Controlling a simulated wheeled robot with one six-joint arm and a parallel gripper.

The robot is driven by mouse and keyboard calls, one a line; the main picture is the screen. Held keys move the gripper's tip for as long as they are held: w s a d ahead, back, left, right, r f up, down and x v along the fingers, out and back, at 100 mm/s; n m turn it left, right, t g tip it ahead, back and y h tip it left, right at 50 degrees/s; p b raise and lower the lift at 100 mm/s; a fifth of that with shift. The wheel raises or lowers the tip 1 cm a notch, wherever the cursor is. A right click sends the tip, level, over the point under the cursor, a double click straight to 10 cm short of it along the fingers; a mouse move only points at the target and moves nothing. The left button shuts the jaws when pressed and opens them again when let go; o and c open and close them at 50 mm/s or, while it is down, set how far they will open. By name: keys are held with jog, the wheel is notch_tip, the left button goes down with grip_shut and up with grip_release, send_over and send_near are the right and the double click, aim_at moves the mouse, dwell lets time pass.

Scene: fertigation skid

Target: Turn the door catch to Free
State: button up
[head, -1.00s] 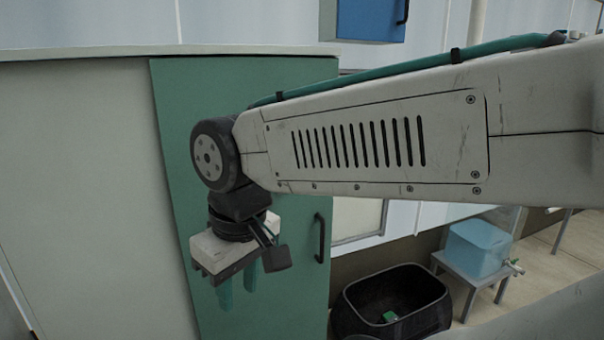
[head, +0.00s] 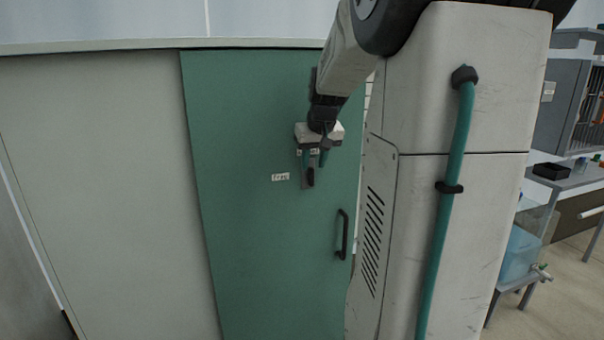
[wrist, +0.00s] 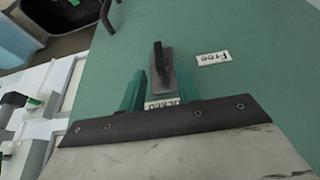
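The green door (head: 240,110) fills the middle of the head view. Its catch (head: 310,178) is a dark lever on a grey plate, also seen in the wrist view (wrist: 158,55). The lever stands in line with the "Locked" label (wrist: 162,104), not turned sideways toward the "Free" label (wrist: 213,58). That label also shows left of the catch in the head view (head: 281,177). My gripper (head: 315,164) is at the catch with its teal fingers apart. In the wrist view the fingers (wrist: 159,74) lie either side of the plate; contact is unclear.
A black door handle (head: 342,234) is below right of the catch. A pale panel (head: 100,180) stands left of the door. A bench with a black tray (head: 551,171) and a blue tank (head: 520,255) are at the right.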

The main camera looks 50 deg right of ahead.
aim_at(312, 168)
jog(key=shift+x, duration=2.35)
jog(key=shift+a, duration=0.1)
grip_shut()
